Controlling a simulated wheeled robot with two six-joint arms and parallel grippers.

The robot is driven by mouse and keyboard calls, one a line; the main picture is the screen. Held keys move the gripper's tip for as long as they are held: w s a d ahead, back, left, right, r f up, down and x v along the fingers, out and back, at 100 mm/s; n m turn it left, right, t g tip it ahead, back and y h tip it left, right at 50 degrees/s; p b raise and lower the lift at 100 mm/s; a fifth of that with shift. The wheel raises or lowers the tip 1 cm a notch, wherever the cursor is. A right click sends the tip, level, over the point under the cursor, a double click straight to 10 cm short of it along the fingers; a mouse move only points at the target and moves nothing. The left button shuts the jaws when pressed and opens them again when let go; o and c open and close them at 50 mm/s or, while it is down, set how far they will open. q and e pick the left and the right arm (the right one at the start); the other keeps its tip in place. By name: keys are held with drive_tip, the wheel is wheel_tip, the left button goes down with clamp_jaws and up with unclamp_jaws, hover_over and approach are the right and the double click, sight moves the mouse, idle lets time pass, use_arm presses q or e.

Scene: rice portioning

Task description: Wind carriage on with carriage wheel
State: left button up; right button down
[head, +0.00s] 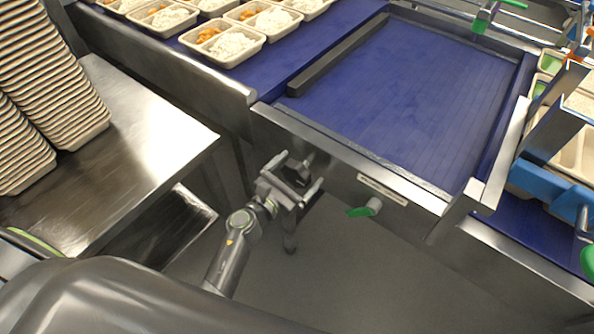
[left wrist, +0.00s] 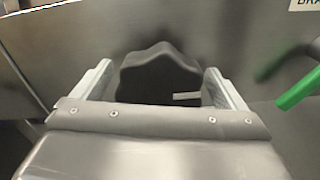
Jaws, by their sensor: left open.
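My left gripper (head: 297,174) is open at the steel front of the conveyor, below the blue belt. In the left wrist view a dark lobed knob, apparently the carriage wheel (left wrist: 158,72), sits between the two open fingers (left wrist: 160,88). The fingers stand on either side of it with gaps, and its lower part is hidden by the gripper body. In the head view the wheel (head: 296,177) is mostly hidden by the gripper. I cannot tell which part is the carriage. My right gripper is not in view.
A green-handled lever (head: 360,211) sticks out right of the gripper, below a label plate (head: 382,189). The blue belt section (head: 420,90) is empty, with a dark bar (head: 335,55) along its left. Filled trays (head: 222,42) stand upper left. Stacked empty trays (head: 60,95) stand on a steel table.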

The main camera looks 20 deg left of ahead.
use_arm(q)
drive_tip(key=c, duration=1)
